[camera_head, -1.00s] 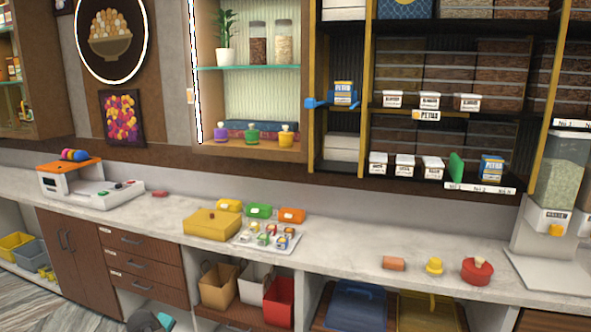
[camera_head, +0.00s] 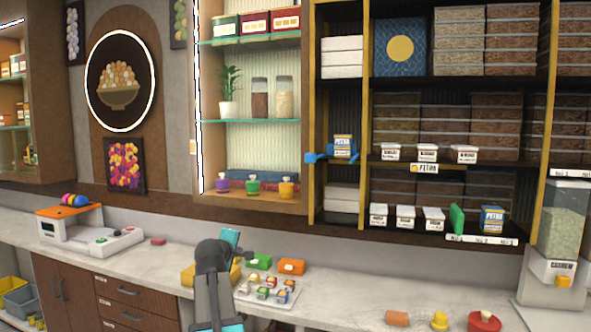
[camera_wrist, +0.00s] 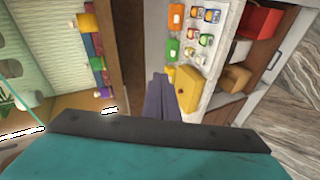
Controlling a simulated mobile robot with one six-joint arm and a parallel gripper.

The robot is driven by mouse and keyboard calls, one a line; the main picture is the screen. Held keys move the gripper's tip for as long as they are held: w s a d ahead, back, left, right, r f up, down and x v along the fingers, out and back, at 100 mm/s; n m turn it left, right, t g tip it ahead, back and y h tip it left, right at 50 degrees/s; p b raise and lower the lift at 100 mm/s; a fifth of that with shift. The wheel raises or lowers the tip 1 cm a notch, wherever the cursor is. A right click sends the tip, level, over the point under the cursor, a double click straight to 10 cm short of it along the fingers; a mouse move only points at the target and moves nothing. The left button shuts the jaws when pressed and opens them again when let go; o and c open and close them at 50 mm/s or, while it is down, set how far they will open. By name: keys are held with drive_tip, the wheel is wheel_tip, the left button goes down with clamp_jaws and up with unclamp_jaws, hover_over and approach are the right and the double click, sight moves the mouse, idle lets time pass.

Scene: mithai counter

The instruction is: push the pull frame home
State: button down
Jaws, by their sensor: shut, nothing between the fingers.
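A bright blue frame (camera_head: 316,157) sticks out at the left end of the middle shelf in the rack. It looks like the pull frame, with a blue and yellow labelled box (camera_head: 343,146) in it. How far it stands out from its seat is hard to tell. My gripper's narrow dark fingers (camera_wrist: 158,92) are together and empty in the wrist view. In the head view my arm rises in front of the counter, well below and left of the blue frame, and touches nothing there. The blue frame is not in the wrist view.
The counter (camera_head: 345,293) has a yellow box (camera_head: 190,274), a tray of small jars (camera_head: 287,297) and an orange box (camera_head: 291,266) near my arm. Small bottles (camera_head: 252,186) stand in the cabinet left of the rack. White tubs (camera_head: 405,216) line the lower shelf.

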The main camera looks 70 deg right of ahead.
drive_tip(key=s+d+r+g+h, duration=0.1)
drive_tip(key=s+r, duration=0.5)
drive_tip(key=r, duration=0.3)
drive_tip(key=s+d+r+h+p, duration=0.1)
drive_tip(key=s+d+r+h, duration=0.1)
drive_tip(key=s+r, duration=0.4)
drive_tip(key=s+d+r+g+h, duration=0.1)
drive_tip(key=s+r, duration=0.5)
drive_tip(key=r, duration=0.8)
drive_tip(key=shift+s+d+g+h, duration=0.3)
drive_tip(key=shift+s+d+h, duration=0.1)
drive_tip(key=shift+d+h, duration=0.15)
drive_tip(key=d, duration=0.7)
drive_tip(key=shift+w+b, duration=0.25)
drive_tip(key=shift+b, duration=0.2)
